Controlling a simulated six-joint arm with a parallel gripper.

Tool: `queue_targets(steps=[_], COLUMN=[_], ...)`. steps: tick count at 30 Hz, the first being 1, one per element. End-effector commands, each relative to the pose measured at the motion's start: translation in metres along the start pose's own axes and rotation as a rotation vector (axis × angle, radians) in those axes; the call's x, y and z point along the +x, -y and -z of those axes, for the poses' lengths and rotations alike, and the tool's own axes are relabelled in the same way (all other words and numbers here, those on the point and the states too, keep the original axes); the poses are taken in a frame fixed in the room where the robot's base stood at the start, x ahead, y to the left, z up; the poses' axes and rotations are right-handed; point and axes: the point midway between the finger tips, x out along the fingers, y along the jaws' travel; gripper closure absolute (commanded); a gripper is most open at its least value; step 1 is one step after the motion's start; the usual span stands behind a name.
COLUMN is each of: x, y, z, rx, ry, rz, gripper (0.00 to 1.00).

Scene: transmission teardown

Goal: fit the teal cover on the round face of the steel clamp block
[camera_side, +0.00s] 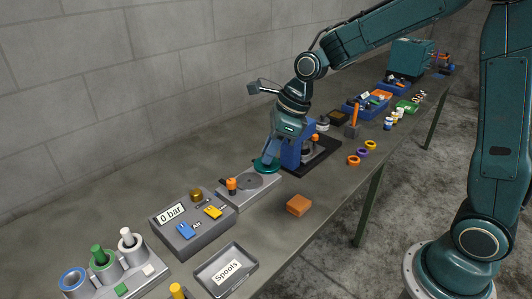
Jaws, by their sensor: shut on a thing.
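The teal cover (265,165) is a flat round disc held just beyond the right end of the steel clamp block. My gripper (270,156) points down and is shut on the cover. The steel clamp block (256,195) lies on the bench, with a round grey face (248,181) on top and an orange-topped clamp (231,184) at its left end. The cover appears close to the block's far right end, not over the middle of the round face. Whether it touches anything beneath is too small to tell.
A blue press-like stand (297,143) on a black base is just right of my gripper. A grey box labelled "0 bar" (190,232) is left of the block. An orange block (299,205) and a "Spools" tray (225,270) lie in front. Bare bench is behind.

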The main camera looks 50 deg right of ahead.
Motion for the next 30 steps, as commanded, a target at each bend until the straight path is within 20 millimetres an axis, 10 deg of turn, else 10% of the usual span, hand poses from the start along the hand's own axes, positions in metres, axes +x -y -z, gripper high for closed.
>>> queue_targets(steps=[18,30], x=[0.081,0.104], y=[0.104,0.127], z=[-0.014,-0.012], rx=[0.002,0.0], ry=[-0.001,0.001], rz=[0.0,0.001], gripper=[1.0,1.0])
